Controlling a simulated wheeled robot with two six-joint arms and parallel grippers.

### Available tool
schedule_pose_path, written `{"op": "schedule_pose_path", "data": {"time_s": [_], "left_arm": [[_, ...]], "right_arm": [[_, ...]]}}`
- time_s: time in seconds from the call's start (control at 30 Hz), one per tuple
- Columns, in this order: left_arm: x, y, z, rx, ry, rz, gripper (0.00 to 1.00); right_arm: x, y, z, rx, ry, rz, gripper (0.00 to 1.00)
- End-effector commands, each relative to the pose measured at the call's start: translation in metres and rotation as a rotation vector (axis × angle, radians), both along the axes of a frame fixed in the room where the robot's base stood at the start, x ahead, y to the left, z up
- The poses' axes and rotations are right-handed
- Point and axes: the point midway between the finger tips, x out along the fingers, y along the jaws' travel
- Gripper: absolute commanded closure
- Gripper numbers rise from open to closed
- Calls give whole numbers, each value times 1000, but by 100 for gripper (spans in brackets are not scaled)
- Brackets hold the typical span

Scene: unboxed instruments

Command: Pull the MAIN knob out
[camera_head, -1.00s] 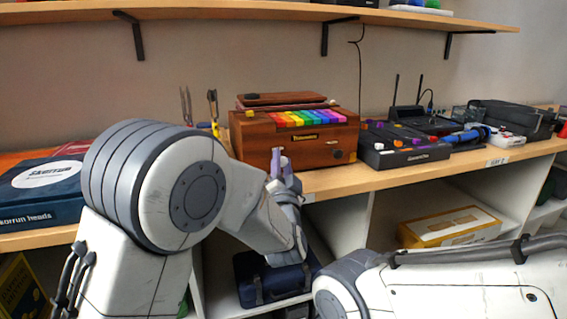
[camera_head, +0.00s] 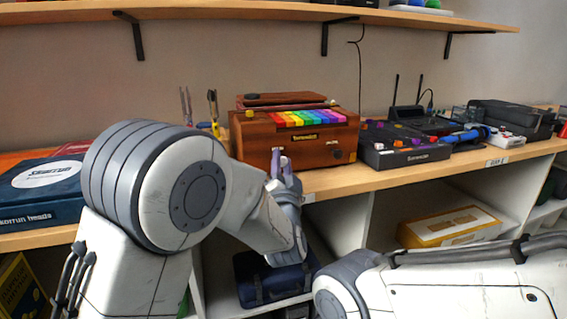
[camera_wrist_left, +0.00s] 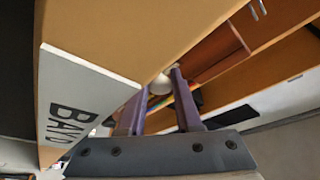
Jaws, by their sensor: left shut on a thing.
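The wooden instrument (camera_head: 250,150) with a row of rainbow keys stands on the bench in the middle of the head view. A dark round knob (camera_head: 337,155) is on the right of its front face. My left gripper (camera_head: 281,163) is at the left part of that front face, with its purple fingers pointing at it. In the left wrist view my left gripper (camera_wrist_left: 160,84) is shut on a pale round knob (camera_wrist_left: 161,86), partly hidden by the fingers. No MAIN label is readable. My right gripper is out of view.
A black control box (camera_head: 405,157) with coloured knobs stands just right of the instrument. Pliers (camera_head: 213,108) stand behind left, and a dark box (camera_head: 45,190) lies at left. The bench edge (camera_head: 360,182) runs just below the left gripper.

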Motion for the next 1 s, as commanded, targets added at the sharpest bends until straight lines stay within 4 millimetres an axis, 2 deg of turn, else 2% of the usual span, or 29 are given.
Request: {"op": "schedule_pose_path", "data": {"time_s": [0.17, 0.33, 0.57, 0.6, 0.67, 1.0], "left_arm": [[-5, -4, 0, 1, 0, -6, 100], [-23, -10, -1, 1, 1, -8, 100], [-24, -10, 0, 3, 0, -7, 100], [-24, -10, 0, 3, 0, -7, 56], [-24, -9, 0, 2, 0, -5, 36], [-24, -8, -1, 0, 0, -1, 36]], "right_arm": [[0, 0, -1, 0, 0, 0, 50], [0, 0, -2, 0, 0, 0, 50], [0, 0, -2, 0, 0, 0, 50], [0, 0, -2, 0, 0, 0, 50], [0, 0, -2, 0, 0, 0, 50], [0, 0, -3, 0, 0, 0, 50]]}}
